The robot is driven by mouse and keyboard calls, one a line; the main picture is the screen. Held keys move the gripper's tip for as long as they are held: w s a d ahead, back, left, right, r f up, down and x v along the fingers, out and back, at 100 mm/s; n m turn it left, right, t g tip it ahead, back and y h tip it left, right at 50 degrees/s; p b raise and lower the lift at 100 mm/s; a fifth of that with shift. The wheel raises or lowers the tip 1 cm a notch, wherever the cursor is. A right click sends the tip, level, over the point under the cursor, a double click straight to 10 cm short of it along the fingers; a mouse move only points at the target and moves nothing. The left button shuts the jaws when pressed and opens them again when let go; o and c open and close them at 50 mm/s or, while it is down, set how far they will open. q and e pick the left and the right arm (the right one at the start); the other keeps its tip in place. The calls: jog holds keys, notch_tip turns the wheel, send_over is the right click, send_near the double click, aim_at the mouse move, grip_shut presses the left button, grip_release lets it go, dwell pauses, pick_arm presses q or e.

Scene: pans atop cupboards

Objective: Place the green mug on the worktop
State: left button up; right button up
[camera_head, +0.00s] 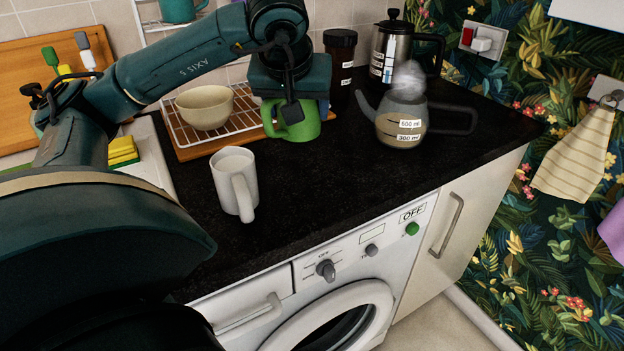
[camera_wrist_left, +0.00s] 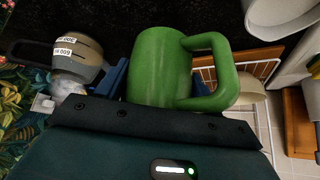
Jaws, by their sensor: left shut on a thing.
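The green mug (camera_head: 299,124) is in my left gripper (camera_head: 291,108), near the back of the black worktop (camera_head: 330,170). The jaws are shut on the mug, and its handle points left in the head view. In the left wrist view the green mug (camera_wrist_left: 160,72) fills the middle, between the blue fingers (camera_wrist_left: 118,82), with its handle to the right. The head view does not clearly show whether the mug's base touches the surface or hangs just above it. My right gripper is not in view.
A white mug (camera_head: 235,182) stands at the worktop's front left. A wire rack (camera_head: 222,133) with a cream bowl (camera_head: 205,106) is left of the gripper. A glass kettle (camera_head: 403,122), dark jar (camera_head: 340,62) and French press (camera_head: 394,50) stand to the right. The front middle is clear.

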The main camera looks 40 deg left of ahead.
pick_arm(q)
notch_tip(320, 180, down, 10)
jog(key=shift+b, duration=0.65)
jog(key=shift+f, duration=0.2)
jog(key=o, duration=1.2)
jog(key=shift+c, duration=0.2)
jog(key=shift+s+r, duration=0.1)
jog(key=shift+r, duration=0.35)
jog(key=p+v, duration=0.1)
jog(key=v, duration=1)
jog(key=shift+d+r, duration=0.2)
